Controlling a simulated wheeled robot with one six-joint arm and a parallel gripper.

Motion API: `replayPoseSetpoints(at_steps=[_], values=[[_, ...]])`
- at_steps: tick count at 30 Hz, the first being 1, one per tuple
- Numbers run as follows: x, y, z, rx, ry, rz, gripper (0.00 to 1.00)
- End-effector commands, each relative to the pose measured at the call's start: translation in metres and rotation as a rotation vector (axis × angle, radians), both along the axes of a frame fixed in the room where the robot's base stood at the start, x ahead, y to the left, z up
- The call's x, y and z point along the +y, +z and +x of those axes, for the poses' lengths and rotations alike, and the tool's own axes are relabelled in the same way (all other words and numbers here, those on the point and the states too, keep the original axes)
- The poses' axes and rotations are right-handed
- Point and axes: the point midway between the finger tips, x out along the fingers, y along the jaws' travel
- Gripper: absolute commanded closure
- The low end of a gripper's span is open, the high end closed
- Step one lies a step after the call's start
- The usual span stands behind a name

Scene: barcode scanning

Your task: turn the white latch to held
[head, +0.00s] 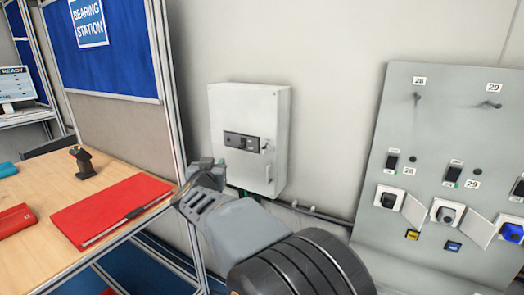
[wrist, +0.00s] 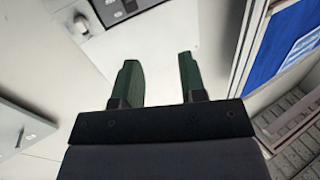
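A white wall box (head: 225,107) hangs on the wall in the middle of the head view, with a dark control strip on its front. A small pale latch (head: 267,165) stands upright at the box's right edge; its exact setting is too small to tell. In the wrist view, part of the box shows at the upper left, with a pale knob-like part (wrist: 81,24) on it. My gripper (wrist: 159,62) has two green fingers spread apart with nothing between them. In the head view, my gripper (head: 205,172) is in front of the box's lower left, apart from the latch.
A wooden table (head: 110,165) at left holds a red folder (head: 105,205) and a small black device (head: 83,162). A blue-boarded partition (head: 110,55) stands beside the box. A grey panel (head: 440,110) with sockets, open flaps and pegs is at right.

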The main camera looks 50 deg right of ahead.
Motion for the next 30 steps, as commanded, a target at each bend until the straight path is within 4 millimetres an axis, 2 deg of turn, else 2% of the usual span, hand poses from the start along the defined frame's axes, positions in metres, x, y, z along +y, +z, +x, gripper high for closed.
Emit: replayPoseSetpoints(at_steps=[1, 3, 7, 11, 30], values=[[-0.017, 0.000, -0.008, 0.000, -0.102, -0.014, 0.62], [-0.034, -0.001, -0.019, 0.008, -0.223, -0.028, 0.62], [-0.053, -0.003, -0.037, 0.032, -0.382, -0.040, 0.62], [-0.065, -0.004, -0.045, 0.048, -0.456, -0.043, 0.62], [-0.172, -0.004, -0.022, 0.050, -0.470, -0.043, 0.62]])
